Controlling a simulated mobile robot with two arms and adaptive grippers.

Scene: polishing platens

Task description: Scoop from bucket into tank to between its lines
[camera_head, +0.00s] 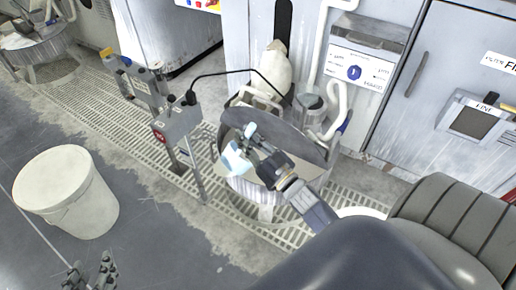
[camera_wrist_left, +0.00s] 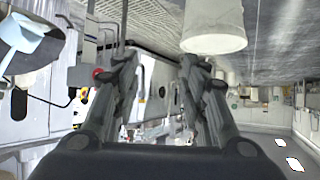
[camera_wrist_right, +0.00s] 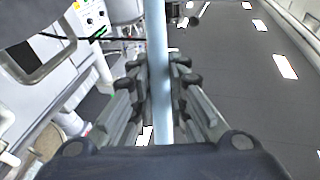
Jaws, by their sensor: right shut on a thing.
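My right gripper (camera_head: 268,160) is shut on the pale blue handle (camera_wrist_right: 159,70) of a scoop (camera_head: 238,157). The scoop is over a round grey vessel (camera_head: 262,205) in the middle of the head view, which may be the tank. No level or lines can be made out, and my gripper and the scoop cover part of its opening. A white bucket (camera_head: 72,207) stands on the floor at the left; I cannot tell whether its pale top is a lid or contents. My left gripper (camera_head: 92,272) is open and empty near the bottom left, in front of the bucket.
A grey post with a box (camera_head: 178,125) and a black cable stands just left of the vessel. Grey cabinets (camera_head: 440,85) line the back right. A ridged dark seat-like shape (camera_head: 455,215) is at the right. Floor between bucket and grating is clear.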

